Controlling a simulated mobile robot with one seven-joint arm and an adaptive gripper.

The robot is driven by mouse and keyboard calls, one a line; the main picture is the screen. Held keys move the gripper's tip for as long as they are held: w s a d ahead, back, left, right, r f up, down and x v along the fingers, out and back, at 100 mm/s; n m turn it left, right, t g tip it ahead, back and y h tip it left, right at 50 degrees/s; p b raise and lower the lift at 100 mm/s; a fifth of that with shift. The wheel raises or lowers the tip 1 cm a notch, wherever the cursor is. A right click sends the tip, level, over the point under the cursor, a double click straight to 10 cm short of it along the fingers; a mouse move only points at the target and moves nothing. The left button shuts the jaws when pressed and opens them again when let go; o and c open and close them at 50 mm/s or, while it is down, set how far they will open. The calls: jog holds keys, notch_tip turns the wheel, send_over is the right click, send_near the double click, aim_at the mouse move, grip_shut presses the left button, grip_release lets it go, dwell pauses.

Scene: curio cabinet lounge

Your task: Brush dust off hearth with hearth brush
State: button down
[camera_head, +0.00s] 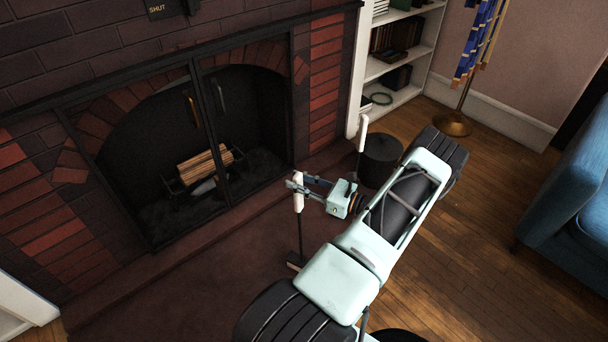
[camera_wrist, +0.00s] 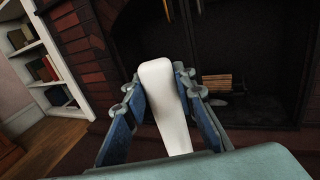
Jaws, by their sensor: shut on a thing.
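My gripper (camera_head: 298,186) is shut on the white handle of the hearth brush (camera_head: 299,205). The brush hangs about upright, its dark shaft running down to a dark head low over or on the hearth (camera_head: 190,265); I cannot tell whether it touches. In the wrist view, the white handle (camera_wrist: 164,105) stands between both blue-grey fingers of the gripper (camera_wrist: 155,90). The hearth is a dark reddish slab in front of the fireplace. I cannot make out dust on it.
The fireplace doors (camera_head: 209,130) have a dark frame, with logs (camera_head: 205,165) behind. A black bucket (camera_head: 381,160) stands right of the gripper, with another white-handled tool (camera_head: 362,132) beside it. A white bookshelf (camera_head: 400,70) and blue sofa (camera_head: 575,195) are at the right.

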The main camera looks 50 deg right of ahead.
jog(key=shift+w+a+p, duration=1.65)
jog(key=shift+a+p, duration=1)
jog(key=shift+a, duration=4.35)
notch_tip(320, 180, up, 8)
jog(key=p, duration=0.6)
jog(key=shift+d, duration=0.15)
